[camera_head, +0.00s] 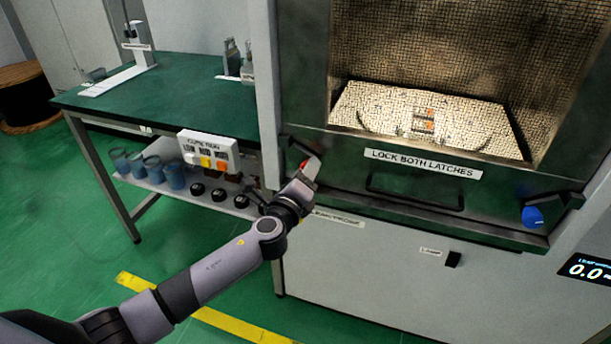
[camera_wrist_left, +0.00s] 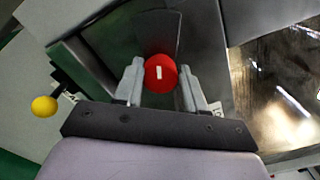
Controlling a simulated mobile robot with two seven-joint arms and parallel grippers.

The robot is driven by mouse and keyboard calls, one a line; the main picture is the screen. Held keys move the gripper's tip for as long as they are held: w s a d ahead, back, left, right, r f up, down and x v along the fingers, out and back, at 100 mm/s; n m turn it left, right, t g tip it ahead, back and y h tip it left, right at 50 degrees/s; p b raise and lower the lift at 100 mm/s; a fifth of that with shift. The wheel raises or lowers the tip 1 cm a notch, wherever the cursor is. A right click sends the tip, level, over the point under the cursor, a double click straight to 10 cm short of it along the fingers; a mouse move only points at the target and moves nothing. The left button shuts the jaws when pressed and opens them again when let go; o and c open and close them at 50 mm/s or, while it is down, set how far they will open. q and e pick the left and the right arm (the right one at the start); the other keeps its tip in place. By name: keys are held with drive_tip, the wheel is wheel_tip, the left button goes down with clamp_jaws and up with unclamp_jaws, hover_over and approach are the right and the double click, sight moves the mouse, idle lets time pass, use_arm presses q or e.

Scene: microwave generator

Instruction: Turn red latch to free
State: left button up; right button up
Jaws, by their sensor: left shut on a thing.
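The red latch knob (camera_wrist_left: 160,73) is round with a short white mark. In the left wrist view it sits between the two fingers of my left gripper (camera_wrist_left: 160,85), which is shut on it. In the head view a bit of red from the latch (camera_head: 306,164) shows at the lower left corner of the microwave door, with my left gripper (camera_head: 308,172) there and hiding most of it. The white mark looks close to upright in the wrist view. My right gripper is in neither view.
A blue latch knob (camera_head: 532,217) sits at the door's lower right. The door handle (camera_head: 415,191) lies below the "LOCK BOTH LATCHES" label (camera_head: 422,164). A green-topped bench (camera_head: 180,105) stands left, with a button box (camera_head: 208,152) and blue cups (camera_head: 152,168).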

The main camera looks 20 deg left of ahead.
use_arm(q)
drive_tip(key=n+b, duration=0.3)
drive_tip(key=n, duration=1.3)
idle(0.6)
drive_tip(key=o, duration=1.1)
drive_tip(key=shift+s+a, duration=0.15)
drive_tip(key=shift+s, duration=3.45)
